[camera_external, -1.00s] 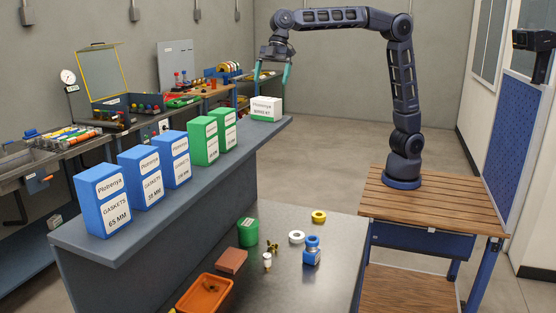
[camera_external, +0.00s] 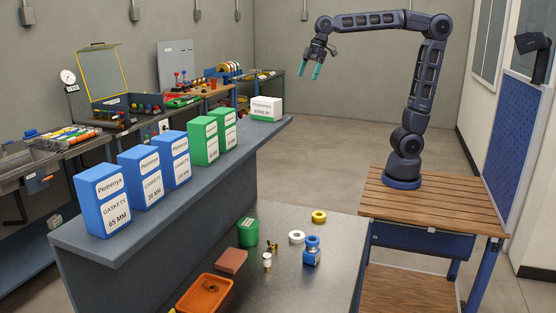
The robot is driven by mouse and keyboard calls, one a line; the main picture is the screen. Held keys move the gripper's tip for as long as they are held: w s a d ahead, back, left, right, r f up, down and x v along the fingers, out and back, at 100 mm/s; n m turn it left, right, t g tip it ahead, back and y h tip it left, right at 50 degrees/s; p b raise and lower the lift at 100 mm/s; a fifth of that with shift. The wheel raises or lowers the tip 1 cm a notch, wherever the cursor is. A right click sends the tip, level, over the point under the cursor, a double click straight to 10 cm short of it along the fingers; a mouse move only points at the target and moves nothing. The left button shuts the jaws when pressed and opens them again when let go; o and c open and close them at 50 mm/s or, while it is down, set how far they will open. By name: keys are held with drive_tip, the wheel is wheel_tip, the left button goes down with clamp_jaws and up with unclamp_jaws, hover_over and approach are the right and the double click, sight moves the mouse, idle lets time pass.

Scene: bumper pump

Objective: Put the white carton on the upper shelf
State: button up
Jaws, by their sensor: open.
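The white carton (camera_external: 266,108) stands upright on the grey upper shelf (camera_external: 150,218), near its far right end. A label shows on its front face. My gripper (camera_external: 310,71) is open and empty, with teal fingers pointing down. In the picture it is above and to the right of the carton, clearly apart from it. Nothing is between the fingers.
Two green boxes (camera_external: 204,141) and several blue boxes (camera_external: 103,200) stand in a row on the shelf.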

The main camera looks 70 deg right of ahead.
drive_tip(key=s+d+f+m+t+h, duration=0.1)
drive_tip(key=s+d+f+m, duration=0.3)
drive_tip(key=s+d+f, duration=0.3)
drive_tip(key=s+d+f+m+h, duration=0.2)
drive_tip(key=s+d+f+m, duration=0.3)
drive_tip(key=s+d, duration=0.8)
wheel_tip(320, 180, down, 4)
drive_tip(key=shift+s+d+r+t, duration=0.25)
drive_tip(key=shift+s+d+t, duration=0.05)
drive_tip(key=shift+t, duration=0.1)
